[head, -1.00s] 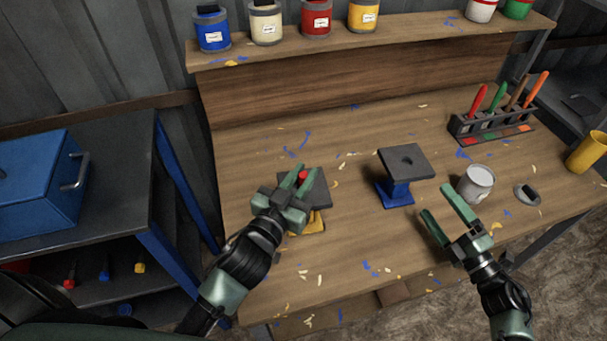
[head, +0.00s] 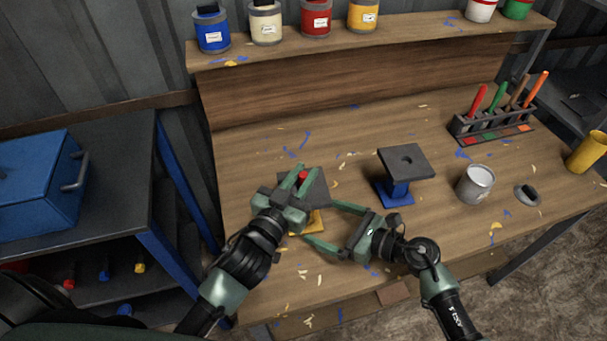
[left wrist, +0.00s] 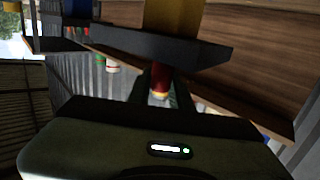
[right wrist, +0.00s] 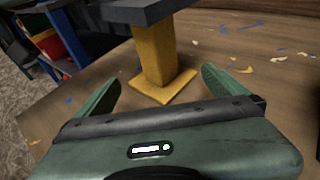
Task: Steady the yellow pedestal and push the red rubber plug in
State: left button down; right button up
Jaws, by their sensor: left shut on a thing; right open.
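The yellow pedestal (right wrist: 157,55) has a dark square top plate (head: 319,190); its yellow base (head: 314,222) shows in the head view. My left gripper (head: 297,183) is shut on the red rubber plug (head: 303,174) above this plate. The plug also shows between the fingers in the left wrist view (left wrist: 160,80), at the plate's face. I cannot tell whether it has entered a hole, as none shows there. My right gripper (right wrist: 160,84) is open and low at the pedestal's right side. Its fingers point towards the yellow column, one on each side, with visible gaps.
A blue pedestal (head: 396,190) with a holed dark top stands to the right. Beyond it are a grey can (head: 475,186), a brush rack (head: 492,126) and a yellow cup (head: 588,152). Paint cans line the back shelf (head: 400,40). The bench front is mostly clear.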

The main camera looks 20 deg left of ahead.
jog(key=shift+x, duration=3.4)
jog(key=shift+c, duration=0.3)
jog(key=c, duration=1.4)
